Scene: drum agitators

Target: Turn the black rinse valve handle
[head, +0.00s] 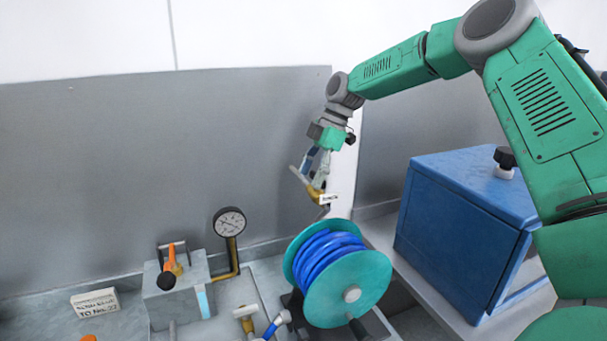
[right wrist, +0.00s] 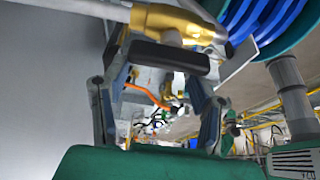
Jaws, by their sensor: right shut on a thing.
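The rinse valve is a brass body (head: 316,194) with a grey pipe, high against the grey wall above the hose reel, with a small white tag (head: 329,198) beside it. My right gripper (head: 318,176) reaches it from above. In the right wrist view the brass body (right wrist: 180,20) lies at the top, and the black handle (right wrist: 168,57) is a bar just below it. My right gripper (right wrist: 160,65) has a finger at each end of this bar and is shut on it. In the head view the handle is mostly hidden by the fingers. My left gripper is not in view.
A hose reel (head: 350,283) with blue hose stands below the valve. A blue box (head: 458,222) with a black knob is at right. A pressure gauge (head: 229,222), an orange lever (head: 172,258) and a sign (head: 95,303) are at left. The wall area left of the valve is clear.

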